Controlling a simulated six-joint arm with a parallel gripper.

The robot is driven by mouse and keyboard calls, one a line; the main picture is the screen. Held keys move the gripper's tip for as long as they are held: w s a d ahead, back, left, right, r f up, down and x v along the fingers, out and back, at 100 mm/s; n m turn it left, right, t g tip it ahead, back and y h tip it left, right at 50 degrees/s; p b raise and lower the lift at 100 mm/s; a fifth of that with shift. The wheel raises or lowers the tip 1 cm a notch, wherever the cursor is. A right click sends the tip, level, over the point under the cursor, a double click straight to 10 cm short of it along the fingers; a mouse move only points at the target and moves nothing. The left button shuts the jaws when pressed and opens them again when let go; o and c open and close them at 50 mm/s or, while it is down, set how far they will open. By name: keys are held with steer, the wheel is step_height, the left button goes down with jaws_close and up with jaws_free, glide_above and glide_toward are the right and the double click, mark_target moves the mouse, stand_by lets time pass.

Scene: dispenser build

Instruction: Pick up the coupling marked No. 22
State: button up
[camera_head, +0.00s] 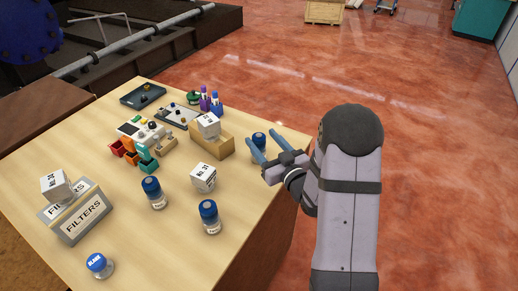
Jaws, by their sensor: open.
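Three white cubes with "No." labels are in view. One cube (56,187) sits tilted on the FILTERS box at the left, one (203,178) stands on the table and seems to read No. 31, and one (208,125) sits on a wooden block. The numbers on the left and block cubes are too small to read surely, so I cannot tell which is No. 22. My gripper (260,136) is open and empty at the table's right edge, its two blue fingers pointing up-left, to the right of the wooden block. A blue-capped jar (258,151) shows between the fingers; I see no grip on it.
Blue-capped jars (152,193) (209,217) stand at the middle and front, and a blue-capped jar (98,265) at the front left. The FILTERS box (82,220) is at the left. A device with coloured bins (137,140), trays (142,95) and purple bottles (204,100) fill the back.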

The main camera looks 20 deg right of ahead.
mark_target(256, 133)
steer(key=shift+p+x, duration=1.65)
steer(key=shift+x, duration=1.65)
steer(key=shift+a+f, duration=0.1)
steer(key=shift+f, duration=0.1)
steer(key=shift+s, duration=0.1)
steer(key=shift+c, duration=0.4)
jaws_close()
steer(key=shift+r, duration=0.1)
